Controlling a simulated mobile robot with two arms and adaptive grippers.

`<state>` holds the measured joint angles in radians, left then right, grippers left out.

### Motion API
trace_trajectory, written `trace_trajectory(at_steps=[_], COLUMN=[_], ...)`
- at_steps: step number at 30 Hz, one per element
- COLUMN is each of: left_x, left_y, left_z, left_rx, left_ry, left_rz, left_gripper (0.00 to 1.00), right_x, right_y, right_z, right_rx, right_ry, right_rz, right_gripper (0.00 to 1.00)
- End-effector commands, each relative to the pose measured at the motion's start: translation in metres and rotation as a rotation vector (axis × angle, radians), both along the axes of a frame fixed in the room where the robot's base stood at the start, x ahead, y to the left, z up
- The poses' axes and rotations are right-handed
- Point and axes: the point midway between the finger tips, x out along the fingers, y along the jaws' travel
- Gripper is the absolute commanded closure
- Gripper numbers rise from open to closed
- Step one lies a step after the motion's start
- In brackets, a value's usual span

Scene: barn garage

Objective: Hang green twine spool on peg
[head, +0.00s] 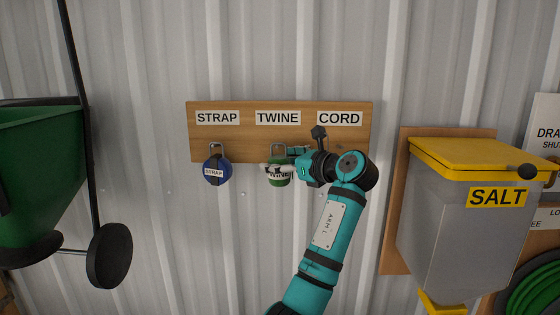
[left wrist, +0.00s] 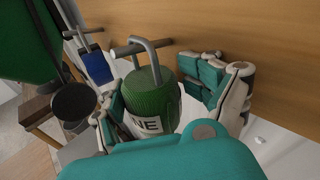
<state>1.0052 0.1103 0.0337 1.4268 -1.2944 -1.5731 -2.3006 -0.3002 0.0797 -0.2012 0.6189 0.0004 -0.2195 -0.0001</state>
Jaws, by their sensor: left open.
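The green twine spool (head: 279,180) is under the TWINE label (head: 278,118) on the wooden board; it also shows in the left wrist view (left wrist: 150,95), with part of its white label. Its grey wire loop (left wrist: 150,55) reaches up to the TWINE peg (left wrist: 128,50) and appears to lie over it. My left gripper (head: 282,164) is in front of the spool's upper part. In the left wrist view its fingers (left wrist: 158,92) stand apart on either side of the spool, and I cannot tell whether they touch it. My right gripper is not in view.
A blue strap spool (head: 217,171) hangs from the STRAP peg to the left. The board (head: 240,150) is on a corrugated metal wall. A yellow-lidded salt bin (head: 465,215) stands out on the right, and a green hopper (head: 40,170) with a black wheel is on the left.

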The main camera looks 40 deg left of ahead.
Motion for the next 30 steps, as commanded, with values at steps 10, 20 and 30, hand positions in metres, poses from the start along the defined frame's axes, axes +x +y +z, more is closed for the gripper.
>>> trace_trajectory(at_steps=[10,20,30], left_x=[-0.006,-0.013,-0.014], left_y=[-0.057,-0.11,-0.117], left_z=[0.01,0.018,0.019], left_rx=[0.001,0.001,0.001], left_ry=[-0.003,-0.002,-0.002], left_rz=[-0.006,-0.001,0.0], left_gripper=[0.2,0.2,0.2], right_x=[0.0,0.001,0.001], right_y=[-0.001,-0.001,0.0], right_z=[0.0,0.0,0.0], right_rx=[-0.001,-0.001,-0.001], right_ry=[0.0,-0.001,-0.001], right_rz=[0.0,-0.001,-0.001], right_gripper=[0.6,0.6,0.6])
